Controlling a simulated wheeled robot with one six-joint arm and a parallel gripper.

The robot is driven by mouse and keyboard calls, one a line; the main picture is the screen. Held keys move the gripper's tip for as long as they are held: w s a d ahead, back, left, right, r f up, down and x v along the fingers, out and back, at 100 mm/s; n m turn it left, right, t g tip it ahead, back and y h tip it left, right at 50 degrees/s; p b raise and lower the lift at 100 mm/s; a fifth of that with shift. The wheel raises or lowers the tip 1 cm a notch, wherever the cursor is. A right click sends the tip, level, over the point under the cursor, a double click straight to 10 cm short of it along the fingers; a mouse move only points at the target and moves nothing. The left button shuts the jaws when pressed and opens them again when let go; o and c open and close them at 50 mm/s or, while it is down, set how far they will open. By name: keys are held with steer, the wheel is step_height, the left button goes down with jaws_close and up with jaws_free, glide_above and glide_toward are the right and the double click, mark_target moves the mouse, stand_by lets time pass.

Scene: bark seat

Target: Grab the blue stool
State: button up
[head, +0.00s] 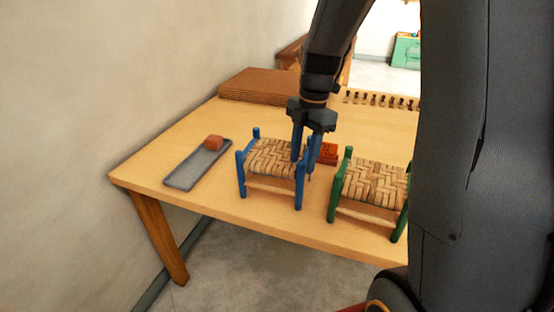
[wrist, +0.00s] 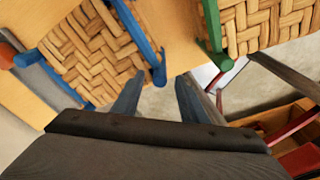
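The blue stool (head: 270,158) stands upright on the table, with blue legs and a woven bark seat. In the wrist view its woven seat (wrist: 88,48) fills the upper left. My gripper (head: 304,162) points down at the stool's right side. Its two fingers are apart in the wrist view (wrist: 160,88), with the end of a blue stool part just ahead of the gap between them. I cannot tell whether either finger touches the stool. The fingers partly hide the stool's right edge in the head view.
A green stool (head: 372,184) stands close on the right. A grey tray (head: 187,179) with a reddish block (head: 213,142) lies left. Red blocks (head: 328,153) sit behind the gripper, and stacked brown sheets (head: 256,86) lie at the back. The table (head: 150,168) is bare at front left.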

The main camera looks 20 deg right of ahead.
jaws_close()
stand_by(1.4)
